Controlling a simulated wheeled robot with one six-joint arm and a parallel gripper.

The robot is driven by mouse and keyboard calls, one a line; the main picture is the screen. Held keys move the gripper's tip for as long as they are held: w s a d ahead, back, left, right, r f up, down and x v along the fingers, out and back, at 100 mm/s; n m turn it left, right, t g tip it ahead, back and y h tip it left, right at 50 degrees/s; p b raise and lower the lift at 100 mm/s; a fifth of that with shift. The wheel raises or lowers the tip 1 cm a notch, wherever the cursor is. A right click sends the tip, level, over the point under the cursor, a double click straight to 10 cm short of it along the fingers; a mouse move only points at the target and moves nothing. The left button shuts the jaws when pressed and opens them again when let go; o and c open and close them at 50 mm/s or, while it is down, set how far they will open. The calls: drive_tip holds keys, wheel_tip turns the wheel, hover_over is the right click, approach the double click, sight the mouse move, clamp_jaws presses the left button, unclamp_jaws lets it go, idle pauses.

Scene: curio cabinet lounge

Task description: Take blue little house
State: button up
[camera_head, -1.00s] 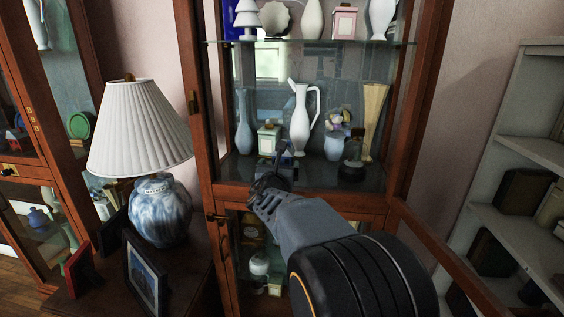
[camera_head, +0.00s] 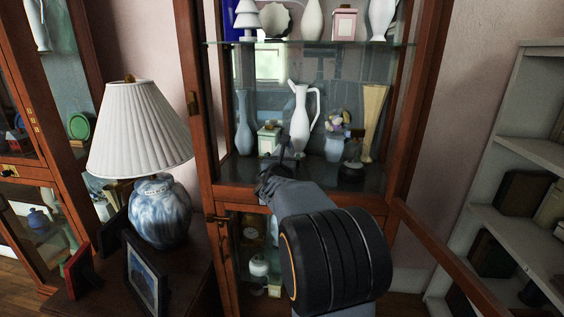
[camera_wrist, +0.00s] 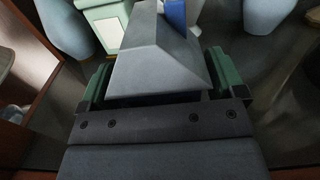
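The little house (camera_wrist: 158,58) shows large in the wrist view, with a grey-blue sloped roof and a deep blue piece at its top. It stands on the cabinet's glass shelf (camera_head: 235,172). My gripper (camera_wrist: 162,82) has its two green-padded fingers apart, one on each side of the house. I see no firm squeeze; whether either pad touches the house is unclear. In the head view my gripper (camera_head: 280,170) reaches in over the shelf's front edge, and the arm and fingers largely hide the house there.
A green-white box (camera_head: 268,138) stands close behind the house. A blue vase (camera_head: 244,128), a white pitcher (camera_head: 300,122), a flower vase (camera_head: 334,148) and a dark object (camera_head: 352,168) share the shelf. A lamp (camera_head: 140,135) stands at left. The open cabinet door (camera_head: 450,255) lies at right.

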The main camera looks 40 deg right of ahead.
drive_tip(key=c, duration=1)
drive_tip(key=shift+r, duration=0.15)
wheel_tip(320, 180, up, 4)
drive_tip(key=shift+s+a+f+p, duration=0.1)
drive_tip(key=shift+f+p, duration=0.05)
drive_tip(key=shift+p, duration=0.55)
drive_tip(key=s+a+r+p, duration=0.3)
drive_tip(key=s+a+r, duration=0.6)
drive_tip(key=s, duration=0.1)
drive_tip(key=shift+s+p, duration=0.15)
drive_tip(key=shift+p, duration=0.15)
